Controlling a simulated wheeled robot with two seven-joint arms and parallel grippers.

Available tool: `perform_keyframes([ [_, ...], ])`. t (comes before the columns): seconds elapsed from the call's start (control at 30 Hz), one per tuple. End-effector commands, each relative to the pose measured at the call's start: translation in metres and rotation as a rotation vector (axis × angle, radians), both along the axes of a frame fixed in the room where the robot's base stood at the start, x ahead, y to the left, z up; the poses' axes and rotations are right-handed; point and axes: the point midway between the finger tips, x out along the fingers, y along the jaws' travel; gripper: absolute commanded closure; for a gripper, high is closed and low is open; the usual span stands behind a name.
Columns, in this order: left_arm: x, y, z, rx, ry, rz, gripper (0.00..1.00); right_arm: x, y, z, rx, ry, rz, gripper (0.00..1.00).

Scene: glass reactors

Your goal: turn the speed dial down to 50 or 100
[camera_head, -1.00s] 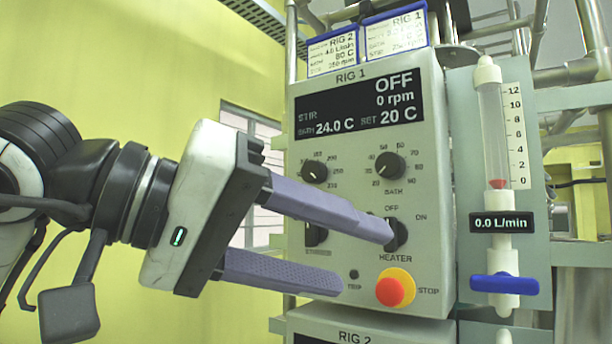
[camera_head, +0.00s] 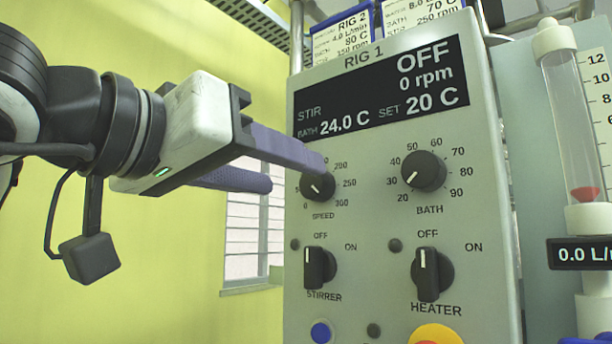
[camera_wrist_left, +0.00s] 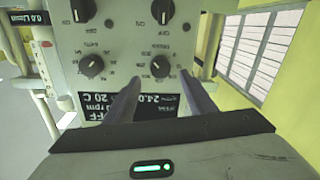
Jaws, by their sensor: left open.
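The black SPEED dial (camera_head: 317,187) is at the upper left of the RIG 1 panel (camera_head: 390,215). Its white mark points to the left side; the finger hides some scale numbers, so I cannot tell its exact setting. My left gripper (camera_head: 295,176) is open, with one finger's tip in front of the dial's upper edge and the other left of the panel. In the left wrist view the dial (camera_wrist_left: 160,66) shows just beyond and between the open fingertips (camera_wrist_left: 160,79). I cannot tell whether a finger touches it. My right gripper is out of view.
The display (camera_head: 380,90) reads OFF, 0 rpm. The BATH dial (camera_head: 424,171) is to the right. The STIRRER switch (camera_head: 319,267) and HEATER switch (camera_head: 431,272) are below. A flow tube (camera_head: 574,110) stands at the right. Left of the panel is open room before the yellow wall.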

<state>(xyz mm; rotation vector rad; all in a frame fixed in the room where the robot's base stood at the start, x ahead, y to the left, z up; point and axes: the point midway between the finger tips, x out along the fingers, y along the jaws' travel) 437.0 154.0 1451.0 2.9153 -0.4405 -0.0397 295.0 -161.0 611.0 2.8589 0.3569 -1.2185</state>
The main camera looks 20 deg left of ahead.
Motion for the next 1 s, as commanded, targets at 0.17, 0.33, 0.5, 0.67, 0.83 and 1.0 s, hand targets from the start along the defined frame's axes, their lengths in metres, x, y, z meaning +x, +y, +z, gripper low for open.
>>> perform_keyframes([
  [0.17,0.031,-0.01,0.0,0.001,0.005,-0.001,0.5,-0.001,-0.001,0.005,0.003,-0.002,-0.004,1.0],
  [0.33,0.046,-0.015,0.0,0.0,0.002,-0.001,0.5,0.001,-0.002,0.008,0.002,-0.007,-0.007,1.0],
  [0.5,0.051,-0.016,0.0,0.001,0.002,-0.001,0.5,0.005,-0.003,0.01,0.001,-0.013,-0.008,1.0],
  [0.67,0.051,-0.016,-0.001,0.0,0.001,-0.001,0.5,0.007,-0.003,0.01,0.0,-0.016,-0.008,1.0],
  [0.83,0.051,-0.016,-0.001,0.0,0.001,-0.001,0.75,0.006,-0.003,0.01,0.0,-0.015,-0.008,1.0],
  [1.0,0.05,-0.016,0.0,-0.001,0.001,-0.001,0.91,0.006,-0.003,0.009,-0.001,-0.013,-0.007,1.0],
])
